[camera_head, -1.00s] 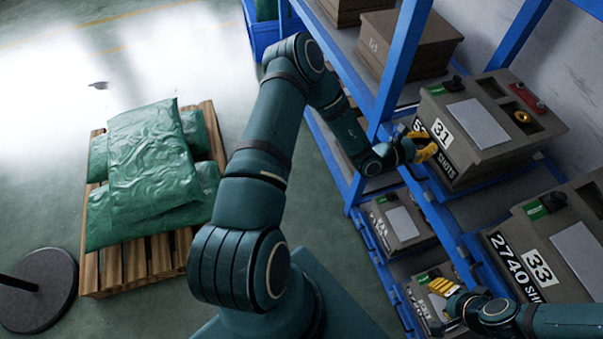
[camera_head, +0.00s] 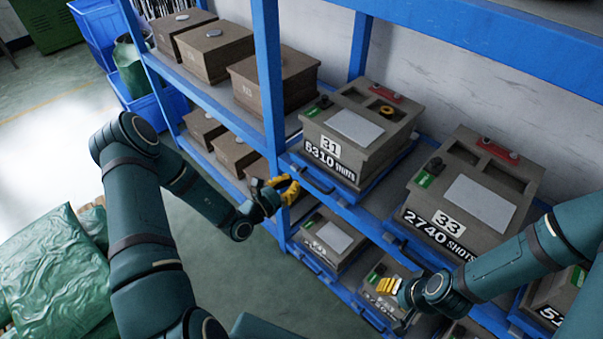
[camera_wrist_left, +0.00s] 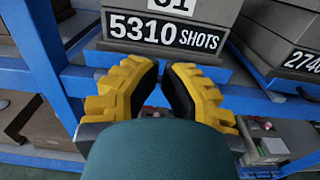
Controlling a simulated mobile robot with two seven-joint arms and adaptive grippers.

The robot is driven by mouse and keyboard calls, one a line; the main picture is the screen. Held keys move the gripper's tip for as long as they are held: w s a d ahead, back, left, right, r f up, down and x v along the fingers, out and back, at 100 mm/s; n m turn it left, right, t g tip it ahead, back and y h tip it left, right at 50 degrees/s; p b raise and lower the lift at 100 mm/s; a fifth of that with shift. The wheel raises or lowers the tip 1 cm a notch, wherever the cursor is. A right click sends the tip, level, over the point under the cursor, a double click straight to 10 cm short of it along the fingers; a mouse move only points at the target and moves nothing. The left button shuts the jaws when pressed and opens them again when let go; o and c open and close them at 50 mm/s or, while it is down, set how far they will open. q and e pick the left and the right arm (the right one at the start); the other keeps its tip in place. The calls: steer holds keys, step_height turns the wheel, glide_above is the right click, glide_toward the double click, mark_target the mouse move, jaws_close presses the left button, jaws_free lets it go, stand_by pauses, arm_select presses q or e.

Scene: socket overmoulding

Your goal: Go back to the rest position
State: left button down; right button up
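My left gripper (camera_head: 287,188) has yellow fingers and is in front of the shelf's blue front edge, below and left of the grey mould box 31 (camera_head: 357,128). In the left wrist view its two fingers (camera_wrist_left: 158,88) stand apart with nothing between them. The label "5310 SHOTS" of box 31 (camera_wrist_left: 165,32) shows just beyond them. My right gripper (camera_head: 386,286), also yellow, is in front of the lower shelf, below the grey mould box 33 (camera_head: 475,195). Its fingers look close together, but I cannot tell whether they are shut.
A blue shelf rack (camera_head: 268,75) runs along the wall. Brown boxes (camera_head: 213,50) stand on its upper left, and more grey boxes (camera_head: 327,236) sit on the lower level. Green sacks (camera_head: 55,270) lie at the lower left. Open floor lies between sacks and rack.

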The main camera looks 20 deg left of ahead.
arm_select(q)
steer(key=shift+s+a+f, duration=0.1)
steer(key=shift+s+a, duration=0.05)
steer(key=s+d+f+m+g+h, duration=0.2)
steer(key=s+d+m+g+h, duration=0.5)
steer(key=d, duration=0.5)
steer(key=s+d+f+m+g+y+b, duration=0.1)
steer(key=s+f+m+g+y, duration=0.3)
steer(key=s+m+g, duration=0.3)
steer(key=s+d+f+m+g+y+b, duration=0.1)
steer(key=s+d+f+m+g+y, duration=0.25)
steer(key=s+m, duration=0.5)
steer(key=w+m+t+y, duration=0.1)
steer(key=m, duration=0.1)
steer(key=w+a+m+t, duration=0.1)
steer(key=m, duration=0.1)
steer(key=w+r+m+t+y, duration=0.1)
steer(key=w+m, duration=0.1)
steer(key=m, duration=0.1)
steer(key=shift+a+y, duration=0.35)
